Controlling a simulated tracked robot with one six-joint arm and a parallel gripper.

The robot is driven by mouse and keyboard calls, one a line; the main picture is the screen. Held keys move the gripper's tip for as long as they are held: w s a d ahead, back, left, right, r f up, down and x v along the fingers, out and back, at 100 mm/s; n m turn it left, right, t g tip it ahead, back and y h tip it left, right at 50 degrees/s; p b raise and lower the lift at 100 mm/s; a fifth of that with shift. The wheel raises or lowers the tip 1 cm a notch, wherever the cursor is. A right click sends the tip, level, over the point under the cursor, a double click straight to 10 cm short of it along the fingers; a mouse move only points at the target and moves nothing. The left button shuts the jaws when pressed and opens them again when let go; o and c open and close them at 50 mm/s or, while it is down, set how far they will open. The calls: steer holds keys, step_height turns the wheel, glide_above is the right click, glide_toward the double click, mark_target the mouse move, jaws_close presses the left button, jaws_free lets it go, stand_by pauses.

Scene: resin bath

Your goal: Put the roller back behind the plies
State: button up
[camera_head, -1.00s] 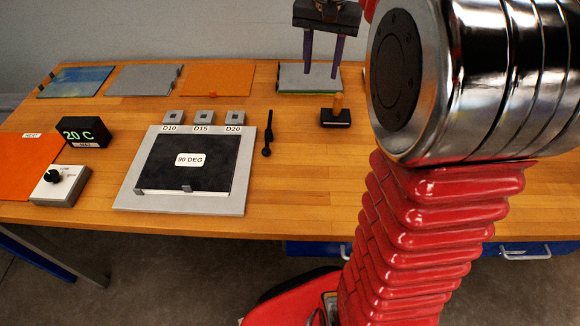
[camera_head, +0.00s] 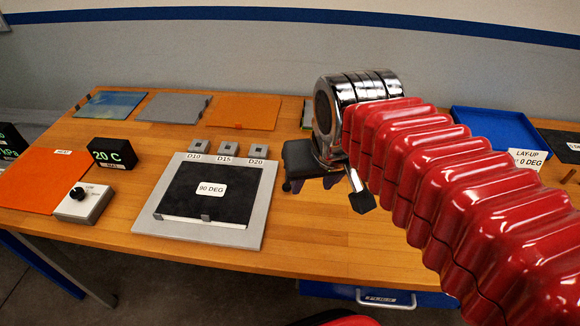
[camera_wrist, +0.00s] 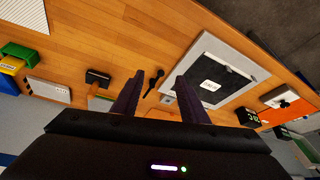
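My gripper (camera_head: 308,187) hangs over the table, right of the grey plate, with its fingers pointing down. In the wrist view its two dark fingers (camera_wrist: 157,80) stand apart with nothing held between them. A slim black tool with a round end (camera_wrist: 153,84) lies on the table, seen between the fingertips; my gripper mostly hides it in the head view. A black block with a wooden handle (camera_wrist: 97,78) stands beside it. I cannot tell which is the roller. A black ply marked 90 DEG (camera_head: 222,206) lies on the grey plate (camera_head: 252,232).
Small blocks D10, D15 and D20 (camera_head: 258,151) sit behind the plate. Coloured sheets, one orange (camera_head: 243,110), lie along the back. A blue tray (camera_head: 497,137) and a LAY-UP 0 DEG sign (camera_head: 527,158) are at right. A knob box (camera_head: 83,204) is at left.

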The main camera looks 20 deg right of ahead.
steer(key=shift+n+t, duration=0.4)
steer(key=shift+n, duration=0.3)
steer(key=s+f, duration=0.1)
steer(key=s+a+f, duration=0.2)
steer(key=shift+s, duration=0.4)
stand_by(0.4)
